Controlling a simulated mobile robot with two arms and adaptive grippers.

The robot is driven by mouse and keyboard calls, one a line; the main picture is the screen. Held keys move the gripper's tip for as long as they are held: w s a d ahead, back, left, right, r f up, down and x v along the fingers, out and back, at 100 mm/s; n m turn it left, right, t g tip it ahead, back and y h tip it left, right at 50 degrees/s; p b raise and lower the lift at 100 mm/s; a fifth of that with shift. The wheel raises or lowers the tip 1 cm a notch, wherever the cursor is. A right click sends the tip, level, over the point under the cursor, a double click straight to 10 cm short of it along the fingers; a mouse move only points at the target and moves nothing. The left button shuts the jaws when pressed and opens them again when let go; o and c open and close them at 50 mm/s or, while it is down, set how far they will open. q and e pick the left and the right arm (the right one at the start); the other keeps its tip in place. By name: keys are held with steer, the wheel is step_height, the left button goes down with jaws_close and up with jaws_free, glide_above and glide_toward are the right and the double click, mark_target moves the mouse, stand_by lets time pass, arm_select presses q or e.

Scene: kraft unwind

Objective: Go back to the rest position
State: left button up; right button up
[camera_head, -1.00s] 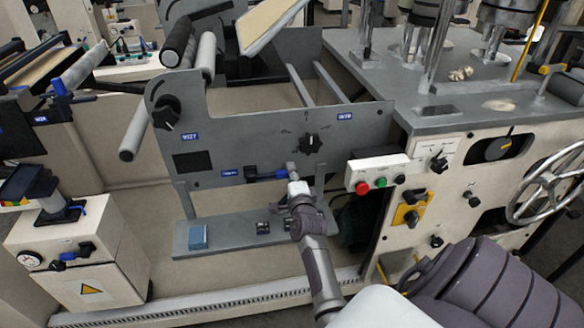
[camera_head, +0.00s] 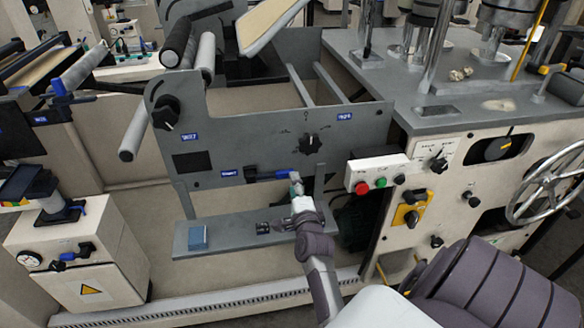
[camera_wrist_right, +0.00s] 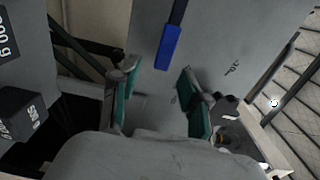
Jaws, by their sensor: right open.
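My right gripper (camera_head: 296,181) is in front of the grey machine panel (camera_head: 240,150), at the right end of a blue-handled lever (camera_head: 283,174). In the right wrist view its two teal-padded fingers (camera_wrist_right: 158,97) stand apart with nothing between them. The blue handle (camera_wrist_right: 168,46) shows there beyond the fingertips, apart from both pads. In the head view the fingertips overlap the handle's end, and contact cannot be told from that view. My left gripper is not in view.
Below the panel, a grey shelf (camera_head: 225,229) holds a blue block (camera_head: 198,237) and dark small blocks (camera_head: 263,228), partly behind my right arm. A white button box (camera_head: 378,173) sticks out to the right. Labelled dark blocks (camera_wrist_right: 22,112) stand left in the wrist view.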

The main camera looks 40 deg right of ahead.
steer(key=shift+v, duration=1.1)
